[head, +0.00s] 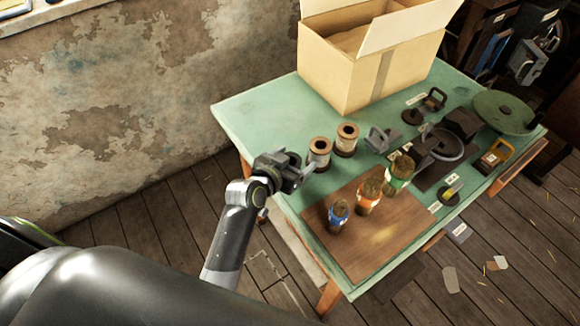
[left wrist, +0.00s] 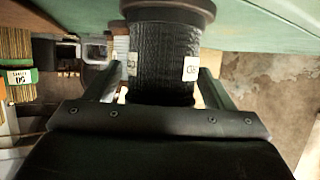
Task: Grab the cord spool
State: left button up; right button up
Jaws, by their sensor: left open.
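Two cord spools stand upright side by side on the green table, a nearer one (head: 319,155) and a farther one (head: 346,141). My left gripper (head: 300,172) is at the table's left edge, open, just left of the nearer spool. In the left wrist view, a spool wound with dark cord (left wrist: 163,55) stands between the two open fingers, upside down in the picture, with small white labels on its side. The spool's lower part in that picture is hidden by my gripper body.
The green table (head: 250,118) bears an open cardboard box (head: 345,75) at the back. A handwheel press (head: 440,145) and other tools crowd the right.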

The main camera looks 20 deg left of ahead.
pick_arm(q)
jog(key=c, duration=1.1)
